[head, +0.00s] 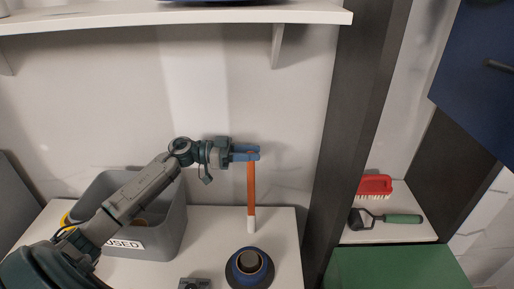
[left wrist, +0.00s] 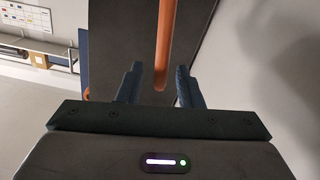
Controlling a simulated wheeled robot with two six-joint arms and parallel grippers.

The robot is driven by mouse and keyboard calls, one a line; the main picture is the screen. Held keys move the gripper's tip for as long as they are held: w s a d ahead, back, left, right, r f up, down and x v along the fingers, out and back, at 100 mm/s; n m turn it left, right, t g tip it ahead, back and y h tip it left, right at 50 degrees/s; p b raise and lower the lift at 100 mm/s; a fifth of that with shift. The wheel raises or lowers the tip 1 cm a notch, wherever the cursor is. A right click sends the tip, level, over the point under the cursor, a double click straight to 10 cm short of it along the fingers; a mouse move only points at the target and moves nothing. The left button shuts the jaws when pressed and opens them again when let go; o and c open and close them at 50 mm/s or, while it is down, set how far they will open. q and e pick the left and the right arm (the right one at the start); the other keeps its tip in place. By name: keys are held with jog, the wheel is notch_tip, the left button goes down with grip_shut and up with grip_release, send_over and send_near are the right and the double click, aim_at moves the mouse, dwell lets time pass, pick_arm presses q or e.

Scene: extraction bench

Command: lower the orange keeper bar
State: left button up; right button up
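The orange keeper bar (head: 251,190) stands upright in the head view, with a white lower end near the counter (head: 285,240). In the left wrist view the bar (left wrist: 163,45) comes down from the top edge between the fingers. My left gripper (head: 246,153) is at the bar's upper end, its blue fingers reaching to either side of it. In the left wrist view my left gripper (left wrist: 159,88) is open, with a gap visible on both sides of the bar. The bar's very top is partly hidden by the fingers. My right gripper is not in view.
A grey bin (head: 165,233) marked "USED" stands left, under my left arm. A blue round holder (head: 249,268) with a dark centre stands in front of the bar. A white shelf (head: 180,15) is above. A dark post (head: 365,130) rises to the right, with a red brush (head: 375,184) beyond.

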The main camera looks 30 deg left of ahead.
pick_arm(q)
jog(key=shift+p+x, duration=0.35)
jog(key=shift+x, duration=0.7)
grip_shut()
